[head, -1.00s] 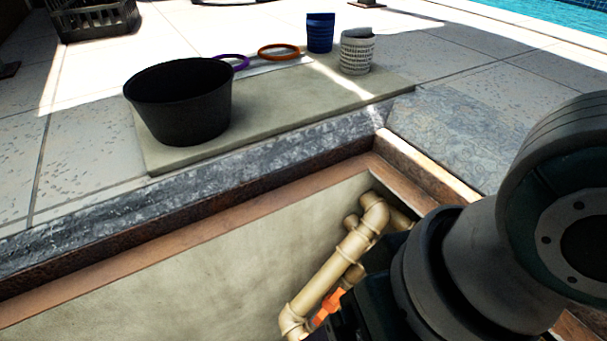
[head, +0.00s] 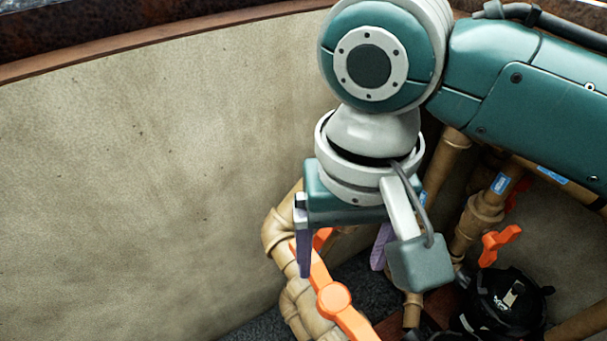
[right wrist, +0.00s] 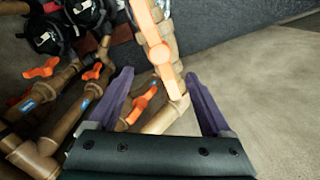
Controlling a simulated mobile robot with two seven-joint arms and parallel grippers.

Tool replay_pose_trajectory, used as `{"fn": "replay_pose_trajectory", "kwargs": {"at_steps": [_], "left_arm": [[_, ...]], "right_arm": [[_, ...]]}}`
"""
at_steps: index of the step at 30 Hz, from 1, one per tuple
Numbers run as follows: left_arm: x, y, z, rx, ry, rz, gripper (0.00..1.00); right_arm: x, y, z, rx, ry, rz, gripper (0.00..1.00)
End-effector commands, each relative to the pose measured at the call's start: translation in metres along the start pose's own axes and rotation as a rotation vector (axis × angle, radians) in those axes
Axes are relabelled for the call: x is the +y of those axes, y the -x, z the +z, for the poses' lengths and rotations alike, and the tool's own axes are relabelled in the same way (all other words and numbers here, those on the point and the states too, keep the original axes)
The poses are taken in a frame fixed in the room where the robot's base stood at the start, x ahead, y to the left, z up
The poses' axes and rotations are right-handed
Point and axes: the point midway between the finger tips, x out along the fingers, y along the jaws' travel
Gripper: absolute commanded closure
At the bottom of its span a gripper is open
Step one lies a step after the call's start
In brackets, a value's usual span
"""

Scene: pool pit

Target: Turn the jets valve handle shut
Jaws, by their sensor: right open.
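A large orange valve handle (head: 333,299) sits on a beige pipe in the pit, running from upper left to lower right. In the right wrist view the handle (right wrist: 160,54) points between my fingertips. My right gripper (head: 340,272) is open, pointing down at the handle's upper end. Its left purple finger overlaps that end in the head view; I cannot tell whether it touches. The right wrist view shows both fingers of the gripper (right wrist: 158,74) spread with nothing clamped. I cannot read which valve is the jets one. My left gripper is out of view.
Another orange handle (head: 498,243) stands at the right, above a black round pump lid (head: 508,300). The right wrist view shows a further orange handle (right wrist: 42,69) at the left. Beige pipes with blue labels crowd the right. The pit wall (head: 130,170) at left is bare.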

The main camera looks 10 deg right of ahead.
Motion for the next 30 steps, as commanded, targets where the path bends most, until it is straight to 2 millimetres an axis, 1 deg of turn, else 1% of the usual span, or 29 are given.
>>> {"fn": "replay_pose_trajectory", "kwargs": {"at_steps": [5, 9, 12, 15, 20, 28, 30], "left_arm": [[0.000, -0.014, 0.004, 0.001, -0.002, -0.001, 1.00], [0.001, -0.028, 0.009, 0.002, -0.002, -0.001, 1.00], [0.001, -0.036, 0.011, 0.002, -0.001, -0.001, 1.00], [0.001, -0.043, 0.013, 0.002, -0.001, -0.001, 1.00], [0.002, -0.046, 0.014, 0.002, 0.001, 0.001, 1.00], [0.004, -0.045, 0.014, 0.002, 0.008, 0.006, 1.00], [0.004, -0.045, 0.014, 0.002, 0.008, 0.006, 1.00]], "right_arm": [[0.001, -0.028, 0.000, -0.002, -0.001, 0.003, 0.16], [0.001, -0.057, 0.000, -0.001, 0.000, 0.003, 0.16], [0.001, -0.074, 0.000, -0.001, 0.001, 0.003, 0.16], [0.001, -0.087, 0.000, 0.000, 0.001, 0.002, 0.16], [0.000, -0.096, 0.000, 0.001, 0.002, 0.001, 0.16], [0.000, -0.096, 0.000, 0.001, 0.002, 0.000, 0.16], [0.000, -0.096, 0.000, 0.001, 0.002, 0.000, 0.24]]}}
